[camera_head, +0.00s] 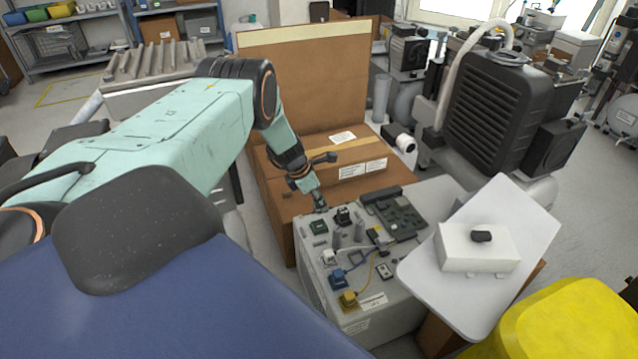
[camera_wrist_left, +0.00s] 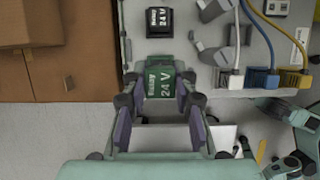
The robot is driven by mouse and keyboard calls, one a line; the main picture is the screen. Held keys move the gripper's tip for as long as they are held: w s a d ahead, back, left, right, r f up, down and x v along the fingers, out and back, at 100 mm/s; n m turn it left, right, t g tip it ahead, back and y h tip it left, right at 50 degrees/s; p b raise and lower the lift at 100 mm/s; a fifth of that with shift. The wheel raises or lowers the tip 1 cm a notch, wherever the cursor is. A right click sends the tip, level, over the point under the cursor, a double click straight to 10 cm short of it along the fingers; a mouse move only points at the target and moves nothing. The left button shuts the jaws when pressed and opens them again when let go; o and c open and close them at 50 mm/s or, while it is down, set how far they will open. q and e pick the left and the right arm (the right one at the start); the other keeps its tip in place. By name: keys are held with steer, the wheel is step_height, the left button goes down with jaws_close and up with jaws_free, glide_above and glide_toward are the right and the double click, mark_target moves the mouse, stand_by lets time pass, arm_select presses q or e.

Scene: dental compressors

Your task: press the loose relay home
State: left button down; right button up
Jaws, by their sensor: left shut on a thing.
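A green relay (camera_wrist_left: 165,85) marked "Relay 24 V" sits between the fingers of my left gripper (camera_wrist_left: 160,92) in the left wrist view, and the gripper is shut on it. In the head view my left gripper (camera_head: 320,206) points down at the rear left edge of the grey compressor panel (camera_head: 325,310). A green square part (camera_head: 318,227) lies on the panel just in front of the fingertips; I cannot tell whether it is a socket. A black relay (camera_wrist_left: 160,20) marked "Relay 24 V" stands beyond the green one; it also shows in the head view (camera_head: 343,215). The green relay's underside is hidden.
Grey posts (camera_head: 336,240) and blue (camera_head: 338,280) and yellow (camera_head: 348,300) cable plugs stand on the panel. A circuit board (camera_head: 400,217) lies at right. A cardboard box (camera_head: 280,210) adjoins the panel's left side. A tilted white tray (camera_head: 450,295) overhangs at right.

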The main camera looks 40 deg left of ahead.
mark_target(323, 225)
arm_select(q)
steer(key=shift+f+b, duration=1.6)
steer(key=shift+f, duration=0.25)
steer(key=shift+f, duration=2.2)
stand_by(1.4)
steer(key=c, duration=1)
jaws_free()
steer(key=o, duration=0.3)
steer(key=shift+o, duration=0.2)
steer(key=shift+r, duration=0.15)
steer(key=shift+r+p, duration=2.6)
steer(key=shift+r, duration=0.8)
